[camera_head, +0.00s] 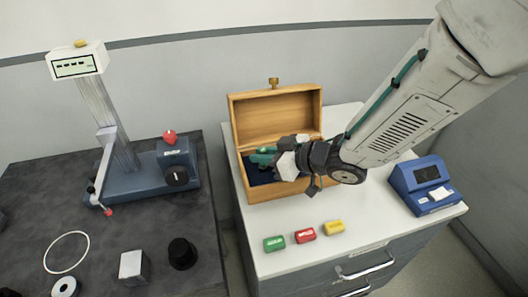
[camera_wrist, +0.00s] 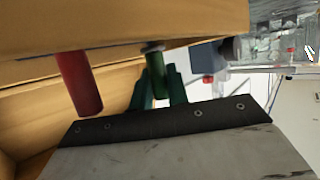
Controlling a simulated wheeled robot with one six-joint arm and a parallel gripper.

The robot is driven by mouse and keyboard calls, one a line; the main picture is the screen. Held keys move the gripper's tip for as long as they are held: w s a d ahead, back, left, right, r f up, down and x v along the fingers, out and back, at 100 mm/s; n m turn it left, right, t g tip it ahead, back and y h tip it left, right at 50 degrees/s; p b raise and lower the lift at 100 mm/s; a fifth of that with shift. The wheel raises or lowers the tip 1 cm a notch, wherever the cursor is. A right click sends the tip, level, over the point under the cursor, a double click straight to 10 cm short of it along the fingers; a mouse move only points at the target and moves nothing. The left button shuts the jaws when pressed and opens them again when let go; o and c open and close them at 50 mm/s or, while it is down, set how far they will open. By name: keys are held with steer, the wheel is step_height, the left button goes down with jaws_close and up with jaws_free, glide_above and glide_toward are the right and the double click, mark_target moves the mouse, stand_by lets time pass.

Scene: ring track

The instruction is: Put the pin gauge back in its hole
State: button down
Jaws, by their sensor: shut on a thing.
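The open wooden box (camera_head: 281,192) stands on the white-topped cabinet, its hinged lid raised at the back. My gripper (camera_head: 263,158) reaches into the box from the right, with teal fingertips over the dark interior. In the wrist view my gripper (camera_wrist: 157,93) is shut on a green cylinder, which I take to be the pin gauge (camera_wrist: 155,58). A red cylinder (camera_wrist: 80,85) shows against the box's wood, left of my fingers and apart from them. The holes are hidden, and I cannot tell whether the green gauge touches one.
Green (camera_head: 274,244), red (camera_head: 305,235) and yellow (camera_head: 334,227) blocks lie in front of the box. A blue device (camera_head: 424,185) stands right. A dark bench (camera_head: 105,240) at left holds a height gauge (camera_head: 120,150), a ring (camera_head: 67,252) and small metal parts.

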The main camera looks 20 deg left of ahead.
steer(key=shift+f, duration=0.65)
steer(key=c, duration=1.3)
jaws_free()
steer(key=v, duration=0.7)
steer(key=shift+s+d, duration=0.1)
steer(key=shift+d, duration=0.25)
